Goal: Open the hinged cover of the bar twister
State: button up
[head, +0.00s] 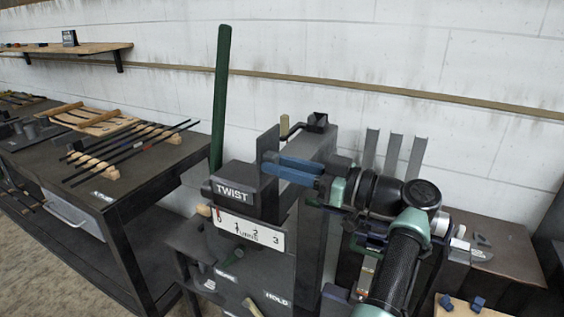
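The bar twister (236,196) is a dark machine marked TWIST, with a white turns scale (248,230) below the label and a long green lever (221,95) standing upright at its left. A dark upright plate (267,160) rises from its top beside a larger dark housing (320,145). I cannot tell for sure which part is the hinged cover. My gripper (276,169) reaches in from the right, its blue fingers close together at the upright plate. Whether they touch or hold it is unclear. My wrist and forearm hide the machine's right side.
A dark bench (120,170) at the left carries thin dark rods on a notched wooden rack. A wooden shelf (95,48) hangs on the wall behind. Three grey upright strips (393,152) stand behind my wrist. A brown surface (500,240) lies at the right.

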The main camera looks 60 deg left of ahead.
jog(key=o, duration=0.4)
jog(key=b+v, duration=0.2)
jog(key=v, duration=1.1)
jog(key=shift+b, duration=0.4)
jog(key=shift+f, duration=0.1)
